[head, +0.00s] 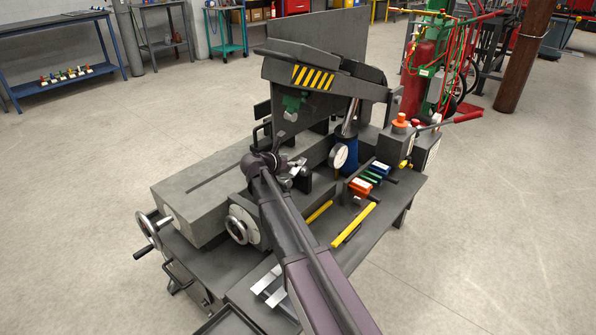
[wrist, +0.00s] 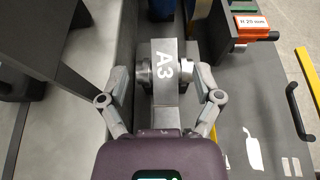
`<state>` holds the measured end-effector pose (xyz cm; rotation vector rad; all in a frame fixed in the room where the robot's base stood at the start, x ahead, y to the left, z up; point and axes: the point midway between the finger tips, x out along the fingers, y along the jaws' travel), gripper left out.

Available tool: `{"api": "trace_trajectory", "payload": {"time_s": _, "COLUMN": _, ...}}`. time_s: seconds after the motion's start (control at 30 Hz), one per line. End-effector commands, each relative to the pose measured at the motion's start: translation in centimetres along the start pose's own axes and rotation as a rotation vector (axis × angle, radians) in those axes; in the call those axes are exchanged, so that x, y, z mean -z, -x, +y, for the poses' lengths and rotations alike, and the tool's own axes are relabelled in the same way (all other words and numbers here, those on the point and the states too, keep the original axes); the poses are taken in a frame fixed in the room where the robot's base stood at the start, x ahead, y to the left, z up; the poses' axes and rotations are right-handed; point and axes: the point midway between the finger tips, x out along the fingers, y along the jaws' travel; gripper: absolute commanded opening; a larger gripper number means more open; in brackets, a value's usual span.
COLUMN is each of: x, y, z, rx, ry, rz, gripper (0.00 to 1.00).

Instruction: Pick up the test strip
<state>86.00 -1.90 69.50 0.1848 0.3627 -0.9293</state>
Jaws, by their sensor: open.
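A grey metal strip (wrist: 166,96) with white "A3" on its face, which looks like the test strip, stands out in the wrist view. In the head view my gripper (head: 298,170) is over the machine bed, beside the pressure gauge. My wrist and arm hide much of that spot, and I cannot make out the strip clearly there.
A machine head with hazard stripes (head: 312,77) rises behind my gripper. A dial gauge (head: 339,157) stands close on the right. Orange (head: 360,187) and blue (head: 379,169) blocks and a yellow bar (head: 353,225) lie on the side shelf. A handwheel (head: 240,229) is at the left front.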

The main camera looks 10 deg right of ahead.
Motion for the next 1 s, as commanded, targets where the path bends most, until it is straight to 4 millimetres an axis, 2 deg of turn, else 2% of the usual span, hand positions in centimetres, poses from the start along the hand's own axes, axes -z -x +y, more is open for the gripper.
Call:
{"api": "trace_trajectory", "payload": {"time_s": 0.13, "x": 0.0, "y": -1.0, "z": 0.0, "rx": 0.001, "ry": 0.000, "rz": 0.000, "gripper": 0.83}}
{"api": "trace_trajectory", "payload": {"time_s": 0.57, "x": 0.0, "y": -1.3, "z": 0.0, "rx": 0.000, "ry": 0.000, "rz": 0.000, "gripper": 0.83}}
{"api": "trace_trajectory", "payload": {"time_s": 1.0, "x": 0.0, "y": -5.5, "z": -0.3, "rx": 0.000, "ry": -0.001, "rz": 0.001, "gripper": 0.83}}
